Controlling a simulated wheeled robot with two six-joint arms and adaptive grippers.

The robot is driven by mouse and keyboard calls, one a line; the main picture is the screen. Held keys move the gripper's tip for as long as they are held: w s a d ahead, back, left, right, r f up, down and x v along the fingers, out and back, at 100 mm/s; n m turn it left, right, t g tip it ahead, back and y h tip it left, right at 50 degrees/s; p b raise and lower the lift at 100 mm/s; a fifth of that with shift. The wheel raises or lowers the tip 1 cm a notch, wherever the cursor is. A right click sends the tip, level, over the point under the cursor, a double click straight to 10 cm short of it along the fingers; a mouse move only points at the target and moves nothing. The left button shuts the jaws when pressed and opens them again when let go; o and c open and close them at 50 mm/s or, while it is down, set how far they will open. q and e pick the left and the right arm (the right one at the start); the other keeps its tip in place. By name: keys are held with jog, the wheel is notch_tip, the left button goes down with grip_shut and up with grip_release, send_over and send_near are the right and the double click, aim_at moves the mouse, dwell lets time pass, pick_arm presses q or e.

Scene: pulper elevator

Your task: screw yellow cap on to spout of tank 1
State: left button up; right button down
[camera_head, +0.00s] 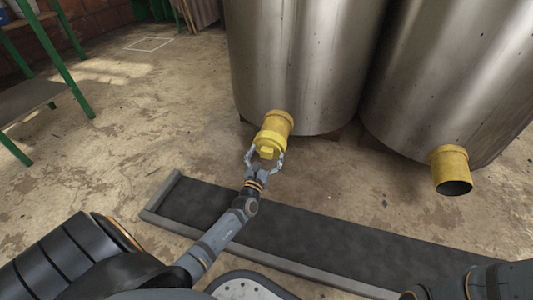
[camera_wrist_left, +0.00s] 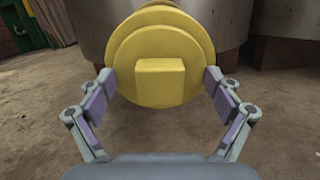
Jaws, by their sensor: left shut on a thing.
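The yellow cap (camera_head: 267,142) has a square knob on its face. My left gripper (camera_head: 265,157) is shut on it, with one finger on each side of its rim. In the left wrist view the cap (camera_wrist_left: 160,68) fills the space between the fingers of my left gripper (camera_wrist_left: 158,85). The cap is at the mouth of the yellow spout (camera_head: 280,120) on the left steel tank (camera_head: 300,65), lined up with it. The cap hides the spout's mouth, so I cannot tell how far it is on. My right gripper is not in view.
A second steel tank (camera_head: 450,75) stands to the right, with an open yellow spout (camera_head: 450,165). A low dark platform with a grey rim (camera_head: 160,192) lies on the floor under my left arm. A green-legged table (camera_head: 35,95) stands at the left. The concrete floor between is clear.

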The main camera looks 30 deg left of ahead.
pick_arm(q)
jog(key=m+p, duration=0.1)
jog(key=m, duration=0.3)
jog(key=shift+r, duration=0.2)
jog(key=m+p, duration=0.1)
jog(key=m, duration=0.4)
jog(key=shift+p, duration=0.3)
jog(key=m+p, duration=0.1)
jog(key=m, duration=0.7)
jog(key=shift+f+p, duration=0.1)
jog(key=shift+p, duration=0.25)
jog(key=shift+c, duration=0.4)
jog(key=o, duration=0.8)
jog(key=shift+o, duration=1.4)
jog(key=shift+w, duration=0.1)
